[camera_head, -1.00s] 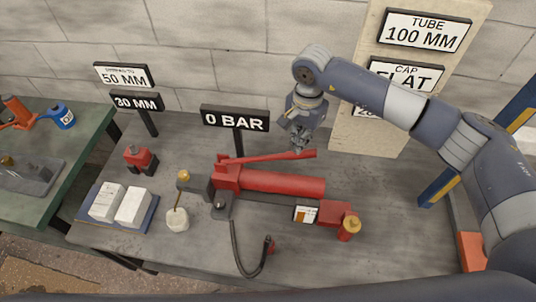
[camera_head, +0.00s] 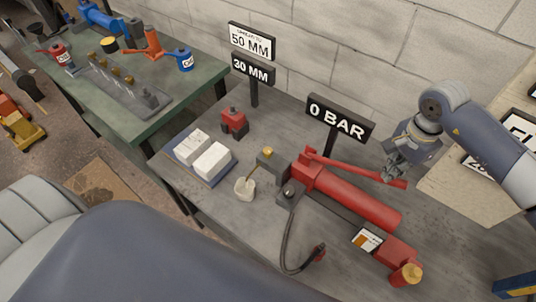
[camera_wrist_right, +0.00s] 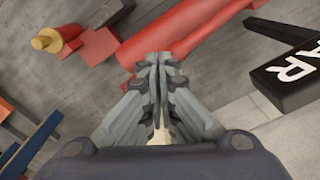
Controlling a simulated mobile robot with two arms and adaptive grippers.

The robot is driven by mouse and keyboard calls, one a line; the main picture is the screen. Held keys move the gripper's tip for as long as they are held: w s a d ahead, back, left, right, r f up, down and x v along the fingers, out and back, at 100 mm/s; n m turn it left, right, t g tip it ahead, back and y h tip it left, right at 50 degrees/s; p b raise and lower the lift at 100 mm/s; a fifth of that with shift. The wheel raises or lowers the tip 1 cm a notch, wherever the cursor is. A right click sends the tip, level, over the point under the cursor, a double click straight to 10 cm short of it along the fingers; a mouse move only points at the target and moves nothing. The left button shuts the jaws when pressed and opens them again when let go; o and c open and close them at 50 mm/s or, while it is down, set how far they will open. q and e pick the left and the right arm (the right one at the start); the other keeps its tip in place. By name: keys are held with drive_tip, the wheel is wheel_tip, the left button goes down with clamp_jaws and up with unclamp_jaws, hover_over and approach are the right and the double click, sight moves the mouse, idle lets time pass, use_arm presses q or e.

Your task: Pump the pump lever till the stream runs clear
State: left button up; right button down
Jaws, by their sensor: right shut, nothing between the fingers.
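The red hand pump (camera_head: 350,200) lies on the grey bench, and its body also shows in the right wrist view (camera_wrist_right: 180,30). Its red pump lever (camera_head: 350,167) runs low above the body, with its free end to the right. My right gripper (camera_head: 390,176) is shut and empty at that free end; in the head view I cannot tell whether it touches the lever. The right wrist view shows its closed fingers (camera_wrist_right: 158,62) in front of red parts. A white cup (camera_head: 244,187) stands below the brass fitting at the pump's left end. No stream shows. My left gripper is not in view.
The 0 BAR sign (camera_head: 340,119) stands just behind the pump. White blocks (camera_head: 212,161) and a small red jack (camera_head: 233,122) stand to the left. A green table (camera_head: 190,100) is farther left.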

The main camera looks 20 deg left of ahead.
wheel_tip(320, 180, down, 10)
drive_tip(key=b, duration=0.8)
drive_tip(key=shift+r, duration=0.75)
wheel_tip(320, 180, up, 8)
drive_tip(key=p, duration=0.3)
drive_tip(key=shift+f+p, duration=0.1)
drive_tip(key=shift+p, duration=0.2)
